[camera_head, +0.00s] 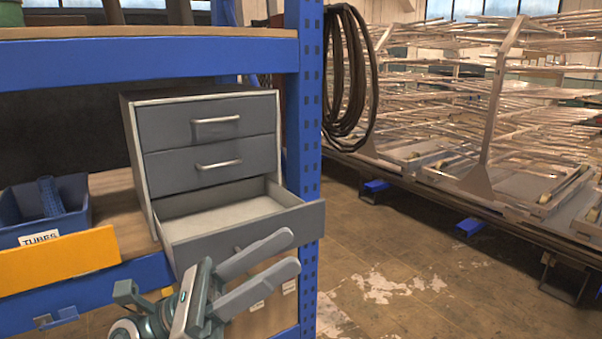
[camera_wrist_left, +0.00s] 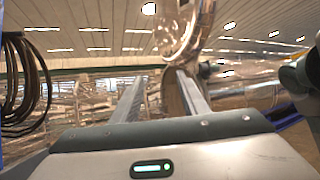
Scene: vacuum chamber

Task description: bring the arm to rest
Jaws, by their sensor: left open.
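My left gripper (camera_head: 280,262) is in the lower middle of the head view, in front of the grey drawer cabinet (camera_head: 205,155). Its two fingers are parted and nothing shows between them. The fingers also show in the left wrist view (camera_wrist_left: 158,92), pointing away from the cabinet. The cabinet's bottom drawer (camera_head: 235,236) is pulled out and looks empty; the two drawers above it are shut. The gripper overlaps the front of the open drawer in the picture; I cannot tell if they touch. My right gripper is not in view.
A blue shelf post (camera_head: 305,120) stands right of the cabinet. A blue bin (camera_head: 62,205) labelled TUBES and a yellow-orange panel (camera_head: 60,262) are at left. A coiled black hose (camera_head: 345,70) hangs by the post. Metal racks (camera_head: 490,120) stand at right, with open floor (camera_head: 400,285) before them.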

